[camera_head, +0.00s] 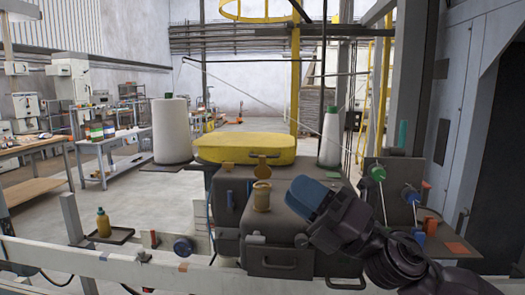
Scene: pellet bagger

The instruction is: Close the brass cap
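A small brass-coloured round cap (262,160) stands up at the front edge of the yellow pad, apart from and above a short tan cylinder (262,198) with a wider rim. The cylinder sits on the dark grey machine housing. Whether a hinge joins the cap to it is too small to tell. My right gripper (303,197), with blue finger pads, comes in from the lower right and is just right of the cylinder, apart from it. Its fingers overlap in this view, so its opening is hidden. My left gripper is not in view.
A yellow pad (245,148) lies on top of the machine (232,215). White thread cones stand at the left (172,130) and right (330,138). A panel with coloured knobs (395,190) is at the right. A pale rail (110,265) crosses the front.

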